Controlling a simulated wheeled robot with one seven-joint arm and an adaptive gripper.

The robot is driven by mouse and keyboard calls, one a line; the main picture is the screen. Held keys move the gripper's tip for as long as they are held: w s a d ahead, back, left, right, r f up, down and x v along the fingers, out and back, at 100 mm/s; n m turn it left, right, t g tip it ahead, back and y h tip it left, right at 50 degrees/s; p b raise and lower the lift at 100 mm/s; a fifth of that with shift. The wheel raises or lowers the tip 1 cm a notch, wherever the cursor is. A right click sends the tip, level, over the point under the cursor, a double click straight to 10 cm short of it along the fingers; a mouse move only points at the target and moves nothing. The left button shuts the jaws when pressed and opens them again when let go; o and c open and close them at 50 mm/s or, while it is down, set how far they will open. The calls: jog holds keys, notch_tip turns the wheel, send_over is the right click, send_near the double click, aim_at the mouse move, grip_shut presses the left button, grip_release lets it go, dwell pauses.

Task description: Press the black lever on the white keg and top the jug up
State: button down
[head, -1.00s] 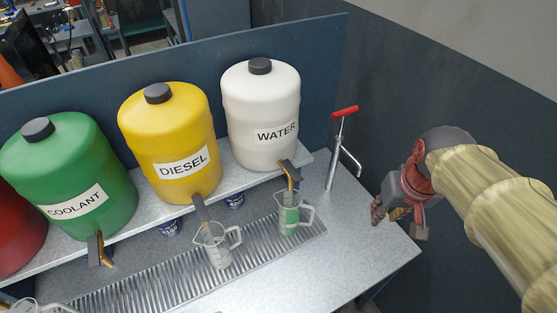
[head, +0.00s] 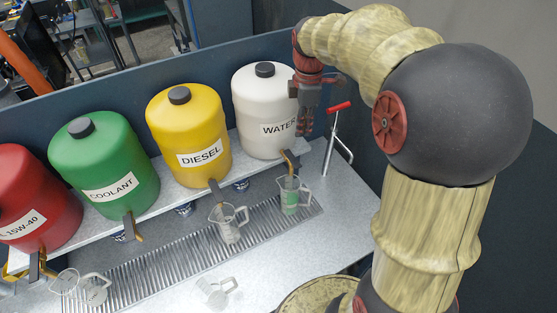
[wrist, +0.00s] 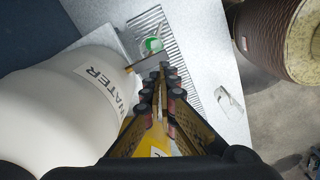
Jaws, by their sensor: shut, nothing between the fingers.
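The white WATER keg (head: 258,110) stands at the right end of the raised shelf; it fills the left of the wrist view (wrist: 50,105). Its black lever (head: 291,160) sits over a brass tap low on its front. A clear jug with green liquid (head: 290,196) stands upright under that tap; it also shows in the wrist view (wrist: 152,44). My gripper (head: 304,132) is shut and empty, pointing down beside the keg's right side, above the lever. In the wrist view the closed fingers (wrist: 164,72) partly hide the tap area.
The yellow DIESEL keg (head: 188,125), green COOLANT keg (head: 105,155) and a red keg (head: 35,200) stand left along the shelf. Another jug (head: 228,226) stands on the drip grate (head: 180,258). A red-handled pump (head: 338,108) stands close right of my gripper.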

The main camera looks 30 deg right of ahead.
aim_at(298, 165)
jog(key=n, duration=0.4)
jog(key=shift+s+a+r+n, duration=0.15)
jog(key=shift+a+r+n, duration=0.15)
jog(key=shift+a+r, duration=0.1)
notch_tip(298, 165, down, 14)
jog(key=shift+p, duration=0.75)
